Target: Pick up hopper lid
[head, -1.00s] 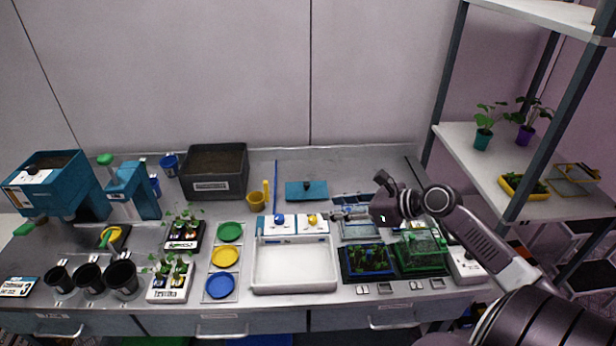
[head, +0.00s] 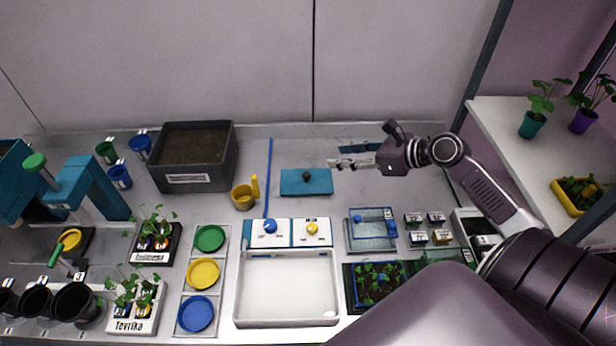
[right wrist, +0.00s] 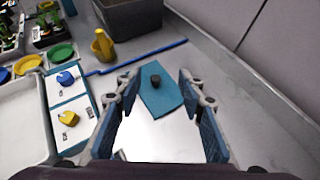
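The hopper lid is most likely the flat teal plate (head: 296,184) with a dark round knob on top. It lies flat on the bench behind the white tray. In the right wrist view the teal plate (right wrist: 158,97) sits ahead, framed between the fingers and apart from them. My right gripper (head: 338,162) is open and empty, to the right of the plate and above the bench. Its blue-padded fingers show spread apart in the right wrist view (right wrist: 158,110). My left gripper is in neither view.
A soil bin (head: 232,160) stands left of the plate, with a yellow watering cup (head: 241,198) and a blue rod (head: 268,165) between. A white tray (head: 237,300) with blue and yellow knobs lies in front. A clear blue-edged box (head: 371,245) is front right. Bench behind the plate is clear.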

